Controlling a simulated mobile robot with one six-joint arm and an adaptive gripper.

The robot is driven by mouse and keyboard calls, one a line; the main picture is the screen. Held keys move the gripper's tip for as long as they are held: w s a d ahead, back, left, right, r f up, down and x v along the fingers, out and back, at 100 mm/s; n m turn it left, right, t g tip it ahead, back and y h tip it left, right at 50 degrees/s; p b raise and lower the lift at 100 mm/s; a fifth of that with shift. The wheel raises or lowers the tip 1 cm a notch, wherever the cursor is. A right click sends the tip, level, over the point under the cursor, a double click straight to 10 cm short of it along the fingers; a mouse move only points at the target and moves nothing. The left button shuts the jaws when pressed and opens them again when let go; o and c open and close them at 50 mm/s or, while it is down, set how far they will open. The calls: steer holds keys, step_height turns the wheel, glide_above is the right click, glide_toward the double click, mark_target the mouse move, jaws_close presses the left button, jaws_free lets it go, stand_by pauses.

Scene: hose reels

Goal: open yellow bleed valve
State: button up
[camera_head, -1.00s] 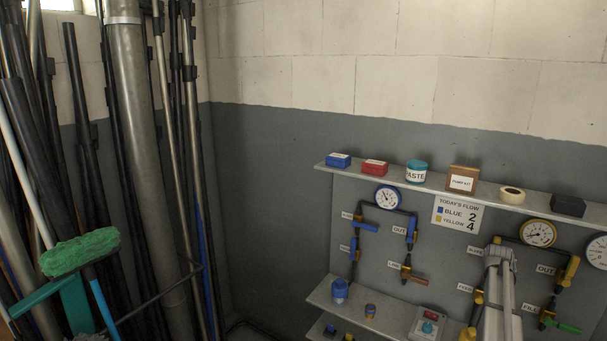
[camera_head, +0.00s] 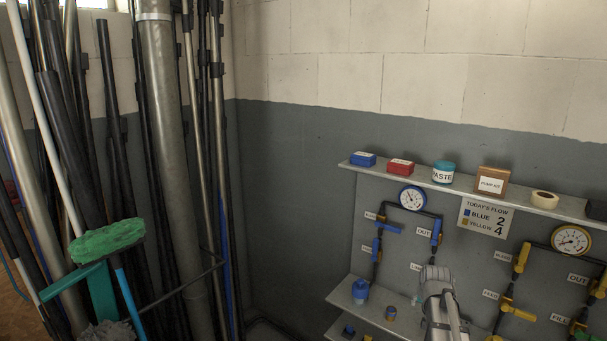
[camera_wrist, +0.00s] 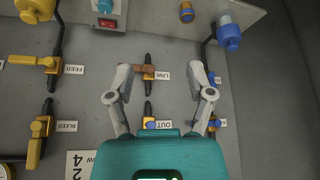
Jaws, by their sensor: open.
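The yellow bleed valve (camera_head: 521,257) is on the right-hand yellow pipe set, beside its BLEED label. Its handle appears to lie along the pipe. In the upside-down wrist view the yellow bleed valve (camera_wrist: 39,130) is at the left, well outside my fingers. My gripper (camera_wrist: 163,82) is open and empty. Its fingers are spread on either side of the brown-handled LINK valve (camera_wrist: 148,72); contact cannot be told. In the head view my arm is in front of the board, left of the yellow bleed valve, and hides part of the LINK area.
The yellow feed valve (camera_head: 518,312) has its handle across the pipe. Blue valves (camera_head: 386,228) are at the left of the board. A shelf (camera_head: 362,160) with boxes and a jar runs above; a lower shelf (camera_head: 345,307) holds small parts. Poles and pipes stand at left.

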steer(key=s+a+f+n+g+y, duration=0.1)
steer(key=s+a+f+n+g, duration=0.2)
steer(key=s+a, duration=1.6)
steer(key=shift+s+a+n+g+y+b, duration=0.25)
steer(key=shift+a+n+g+y+b, duration=0.2)
steer(key=shift+a+g, duration=0.65)
steer(key=shift+d, duration=0.15)
